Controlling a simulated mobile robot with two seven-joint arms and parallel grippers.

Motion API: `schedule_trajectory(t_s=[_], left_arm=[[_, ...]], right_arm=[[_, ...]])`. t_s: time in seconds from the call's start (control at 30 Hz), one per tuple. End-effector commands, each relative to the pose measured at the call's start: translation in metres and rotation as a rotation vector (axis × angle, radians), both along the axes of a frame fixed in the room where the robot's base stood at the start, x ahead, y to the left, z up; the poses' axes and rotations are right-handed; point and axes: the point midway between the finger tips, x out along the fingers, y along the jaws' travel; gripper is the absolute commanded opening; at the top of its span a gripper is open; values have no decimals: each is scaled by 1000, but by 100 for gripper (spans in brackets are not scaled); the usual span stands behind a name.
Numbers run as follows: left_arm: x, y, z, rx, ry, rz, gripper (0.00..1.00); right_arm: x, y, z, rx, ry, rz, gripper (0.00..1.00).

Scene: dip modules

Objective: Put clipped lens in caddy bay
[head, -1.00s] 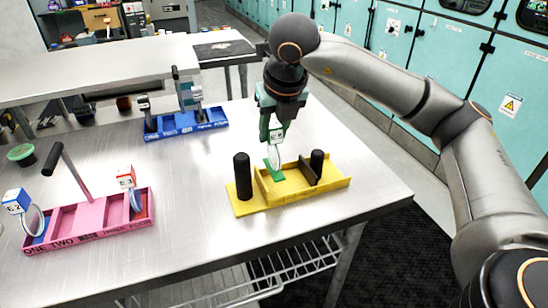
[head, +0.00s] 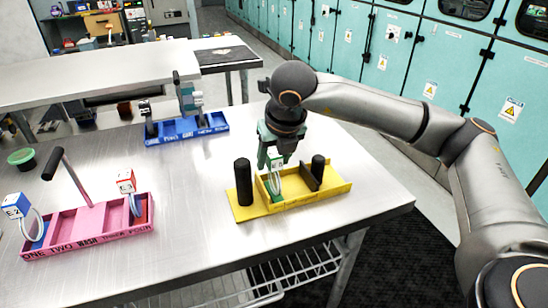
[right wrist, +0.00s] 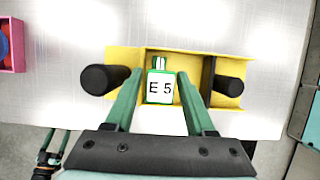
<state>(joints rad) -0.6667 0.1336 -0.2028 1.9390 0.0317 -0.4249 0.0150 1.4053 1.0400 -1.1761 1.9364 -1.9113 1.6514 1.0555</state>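The clipped lens is a round clear lens (head: 275,184) under a white block with a green edge, marked E 5 (right wrist: 160,88). It stands roughly upright in the yellow caddy (head: 300,197), in the bay with the green floor, between the two black posts. How fully the lens rests on the bay floor is hard to see. My right gripper (head: 273,156) points down over this bay. In the right wrist view its green fingers (right wrist: 160,80) stand on either side of the block, with narrow gaps showing.
Black posts (head: 243,182) (head: 318,170) rise at the yellow caddy's ends, and a dark divider (head: 308,177) stands in it. A pink caddy (head: 88,228) with labelled lenses is front left. A blue caddy (head: 187,129) stands behind. Bare table lies between them.

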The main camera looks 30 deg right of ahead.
Motion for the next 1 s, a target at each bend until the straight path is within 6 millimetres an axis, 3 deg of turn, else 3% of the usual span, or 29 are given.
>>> schedule_trajectory(t_s=[0.1, 0.47, 1.0], left_arm=[[0, 0, 0, -1, 0, -1, 79], [0, 1, 2, 1, 0, 1, 79], [-2, 3, -3, 6, 8, 4, 79]], right_arm=[[0, 0, 0, 0, 0, 0, 67], [-1, 1, 8, 1, -2, 1, 67], [-39, 11, 103, 1, -2, 2, 67]])
